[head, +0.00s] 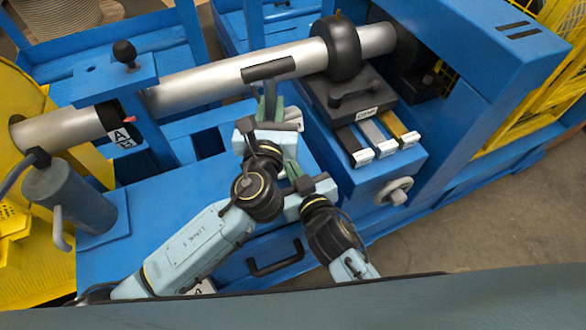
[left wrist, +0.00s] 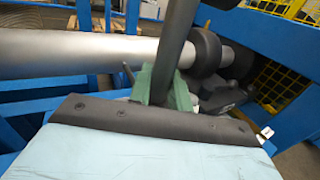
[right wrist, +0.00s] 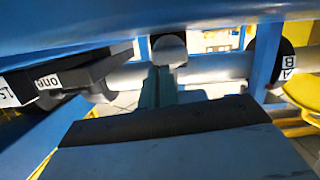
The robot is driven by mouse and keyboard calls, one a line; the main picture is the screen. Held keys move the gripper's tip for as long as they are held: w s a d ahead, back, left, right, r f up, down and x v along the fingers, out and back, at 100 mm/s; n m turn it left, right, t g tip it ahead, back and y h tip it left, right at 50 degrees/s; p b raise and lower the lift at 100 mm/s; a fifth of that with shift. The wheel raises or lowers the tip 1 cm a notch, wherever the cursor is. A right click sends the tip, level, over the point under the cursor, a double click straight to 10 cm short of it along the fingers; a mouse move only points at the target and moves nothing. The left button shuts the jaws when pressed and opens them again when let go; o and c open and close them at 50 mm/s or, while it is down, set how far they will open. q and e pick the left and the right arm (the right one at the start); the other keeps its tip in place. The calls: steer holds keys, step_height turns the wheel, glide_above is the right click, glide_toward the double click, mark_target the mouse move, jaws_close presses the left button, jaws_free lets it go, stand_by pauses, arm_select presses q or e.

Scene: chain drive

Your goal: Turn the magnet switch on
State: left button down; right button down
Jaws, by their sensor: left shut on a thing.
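My left gripper (head: 271,108) is shut on the stem of a dark T-shaped tool (head: 267,69), with its crossbar upward. In the left wrist view the dark stem (left wrist: 178,45) rises from the green fingers (left wrist: 155,84). My right gripper (head: 293,170) is lower and nearer, over the blue base; its jaw gap is unclear. In the right wrist view a rounded grey thing (right wrist: 169,50) shows beyond the green fingers (right wrist: 159,88). No part is plainly marked as the magnet switch. A black block (head: 345,98) with a handle and a "one" label stands right of both grippers.
Three label-ended bars (head: 373,137) lie before the black block. A grey handwheel (head: 393,191) is on the blue front. A metal shaft (head: 215,82) with a black roller (head: 341,48) runs behind. A black-knobbed post (head: 125,53) and grey cylinder (head: 68,197) stand left.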

steer(key=shift+s+d+f, duration=0.1)
steer(key=shift+d+f, duration=0.15)
steer(key=shift+f, duration=0.3)
steer(key=r+v, duration=0.1)
steer(key=v, duration=0.9)
steer(key=shift+a+r, duration=0.15)
steer(key=shift+a, duration=0.05)
arm_select(q)
steer(key=c, duration=1.2)
jaws_free()
